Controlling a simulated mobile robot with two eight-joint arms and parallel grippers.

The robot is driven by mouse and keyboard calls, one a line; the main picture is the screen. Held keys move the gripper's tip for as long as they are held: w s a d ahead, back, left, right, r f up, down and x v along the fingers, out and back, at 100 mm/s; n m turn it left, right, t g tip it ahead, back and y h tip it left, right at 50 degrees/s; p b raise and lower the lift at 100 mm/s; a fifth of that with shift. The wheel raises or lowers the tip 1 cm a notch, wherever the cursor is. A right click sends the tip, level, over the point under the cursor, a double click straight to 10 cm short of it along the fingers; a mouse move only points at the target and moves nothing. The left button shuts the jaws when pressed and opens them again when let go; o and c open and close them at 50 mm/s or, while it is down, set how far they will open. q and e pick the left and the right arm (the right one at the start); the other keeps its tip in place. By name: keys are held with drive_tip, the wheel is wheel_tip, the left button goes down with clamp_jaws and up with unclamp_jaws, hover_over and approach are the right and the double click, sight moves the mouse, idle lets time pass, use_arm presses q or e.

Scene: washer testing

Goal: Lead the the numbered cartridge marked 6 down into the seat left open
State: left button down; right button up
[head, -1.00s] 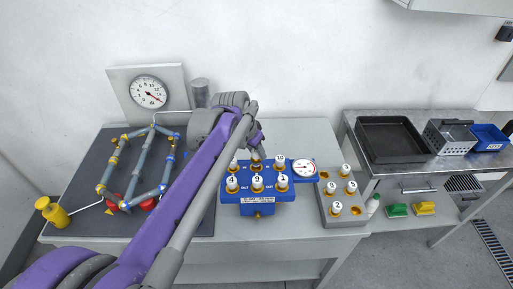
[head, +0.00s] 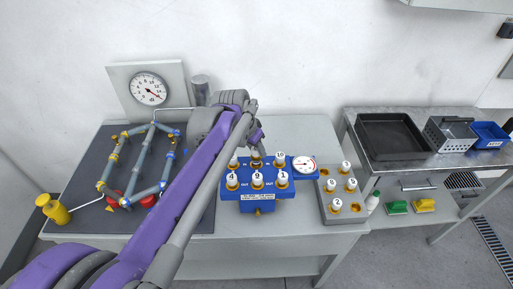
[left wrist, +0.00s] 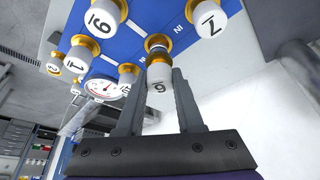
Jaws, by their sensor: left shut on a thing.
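The numbered cartridge marked 6 (left wrist: 158,85), white with a brass collar and a dark ring, is between the fingers of my left gripper (left wrist: 158,98), which is shut on it. Its dark-ringed end is at the brass mouth of the open seat (left wrist: 157,40), in line with it; I cannot tell how far in it is. The seat is in the back row of the blue manifold (head: 230,193), between cartridge 10 (head: 280,158) and cartridge 7 (left wrist: 210,20). In the head view my left gripper (head: 257,148) partly hides this spot. My right gripper is not in view.
Cartridges 4 (head: 232,180), 9 (head: 257,179) and 1 (head: 282,178) stand close in the front row. A gauge (head: 303,164) sits at the manifold's right. A grey rack (head: 340,219) with several cartridges stands further right. A pipe loop (head: 146,160) fills the left bench.

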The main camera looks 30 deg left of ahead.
use_arm(q)
drive_tip(key=shift+f, duration=0.15)
drive_tip(key=shift+f+b, duration=0.9)
drive_tip(key=shift+f, duration=0.7)
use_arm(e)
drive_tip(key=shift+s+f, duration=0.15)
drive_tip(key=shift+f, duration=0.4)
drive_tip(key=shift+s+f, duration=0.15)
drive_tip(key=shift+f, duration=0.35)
use_arm(q)
drive_tip(key=shift+c, duration=2.3)
unclamp_jaws()
drive_tip(key=d+v, duration=0.1)
drive_tip(key=v, duration=1)
wheel_tip(320, 180, up, 7)
drive_tip(key=p, duration=0.5)
hover_over(256, 156)
drive_tip(key=s+a, duration=0.1)
drive_tip(key=s, duration=0.1)
drive_tip(key=shift+s+a, duration=0.2)
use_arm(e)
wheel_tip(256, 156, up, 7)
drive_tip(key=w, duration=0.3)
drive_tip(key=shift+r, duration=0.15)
